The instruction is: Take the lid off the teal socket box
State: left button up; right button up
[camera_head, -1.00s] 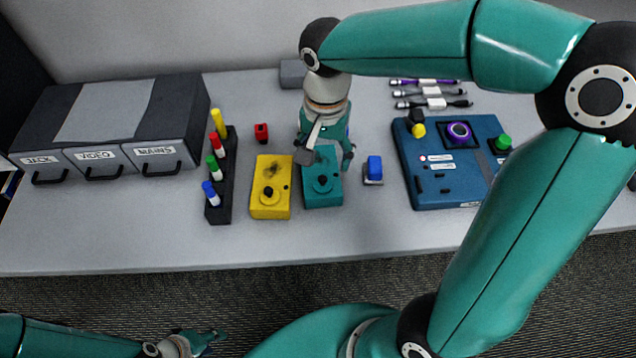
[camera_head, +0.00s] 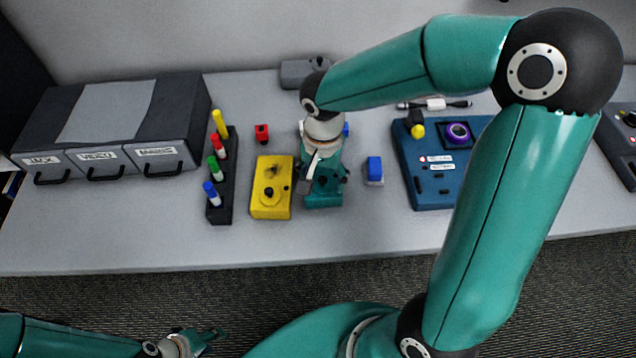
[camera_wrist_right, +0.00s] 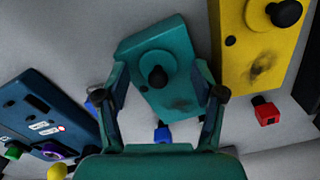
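The teal socket box (camera_head: 322,201) stands on the table right of the yellow box, partly hidden under my right gripper in the head view. In the right wrist view the teal box (camera_wrist_right: 142,47) lies between the fingers, with a black knob (camera_wrist_right: 157,77) on its top and a dark smudge near one end. I cannot make out a seam between lid and box. My right gripper (camera_wrist_right: 162,85) is open, its fingers on either side of the box; contact is unclear. My left gripper (camera_head: 203,340) is low in front of the table, away from the box; its opening is unclear.
The yellow box (camera_head: 272,205) stands close left of the teal one. A blue connector (camera_head: 375,169) and a blue panel (camera_head: 430,190) are to the right. A red connector (camera_head: 262,133) lies behind the yellow box.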

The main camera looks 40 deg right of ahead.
jog(key=c, duration=0.7)
jog(key=shift+r, duration=0.15)
